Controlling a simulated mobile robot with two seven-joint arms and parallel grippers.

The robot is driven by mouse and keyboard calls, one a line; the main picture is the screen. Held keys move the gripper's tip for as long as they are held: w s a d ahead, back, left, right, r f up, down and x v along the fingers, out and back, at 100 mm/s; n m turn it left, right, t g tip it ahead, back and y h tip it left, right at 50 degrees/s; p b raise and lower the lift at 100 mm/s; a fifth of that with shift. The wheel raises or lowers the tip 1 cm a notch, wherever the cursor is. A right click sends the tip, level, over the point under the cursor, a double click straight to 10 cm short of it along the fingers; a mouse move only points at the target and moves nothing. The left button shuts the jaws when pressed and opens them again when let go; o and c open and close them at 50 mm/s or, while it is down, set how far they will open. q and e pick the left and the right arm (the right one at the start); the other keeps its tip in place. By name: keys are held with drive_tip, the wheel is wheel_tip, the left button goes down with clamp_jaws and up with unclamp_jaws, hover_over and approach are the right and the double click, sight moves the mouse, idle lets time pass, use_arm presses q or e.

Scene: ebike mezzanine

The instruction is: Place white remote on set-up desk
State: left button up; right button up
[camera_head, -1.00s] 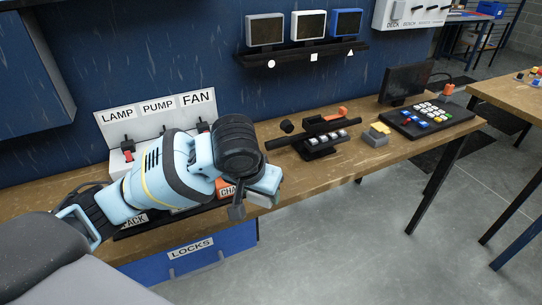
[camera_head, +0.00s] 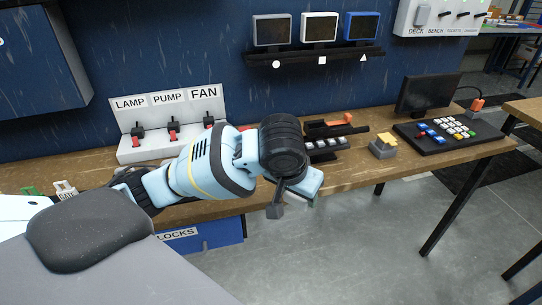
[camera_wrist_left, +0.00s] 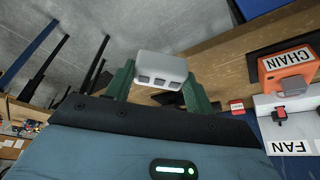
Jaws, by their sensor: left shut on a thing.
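The white remote (camera_wrist_left: 160,66) is a pale, rounded block with a row of square grey buttons. In the left wrist view it sits between the two green fingers of my left gripper (camera_wrist_left: 160,82), which is shut on it. In the head view my left gripper (camera_head: 303,190) is over the front edge of the long wooden bench (camera_head: 345,183), and the remote is mostly hidden there. Another wooden desk (camera_head: 527,108) shows at the right edge. No label shows which one is the set-up desk. My right gripper is not in view.
The bench holds a LAMP, PUMP and FAN switch panel (camera_head: 170,122), a grey block with a yellow top (camera_head: 383,146), a button board (camera_head: 448,135) and a dark monitor (camera_head: 428,95). An orange CHAIN box (camera_wrist_left: 288,66) shows in the wrist view. Open floor (camera_head: 370,240) lies in front.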

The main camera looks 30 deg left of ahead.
use_arm(q)
drive_tip(key=shift+a+f, duration=0.1)
use_arm(e)
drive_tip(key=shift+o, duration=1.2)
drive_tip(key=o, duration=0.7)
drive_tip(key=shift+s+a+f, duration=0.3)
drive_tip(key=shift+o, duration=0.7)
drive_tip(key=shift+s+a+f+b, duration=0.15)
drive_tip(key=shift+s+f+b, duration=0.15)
drive_tip(key=shift+b, duration=0.15)
use_arm(q)
drive_tip(key=s+a+f+m+g+h, duration=0.1)
drive_tip(key=s+a+f+m+h, duration=0.2)
drive_tip(key=a+m, duration=0.5)
drive_tip(key=shift+s+a+f, duration=0.55)
drive_tip(key=shift+s+f, duration=0.1)
drive_tip(key=shift+f, duration=0.1)
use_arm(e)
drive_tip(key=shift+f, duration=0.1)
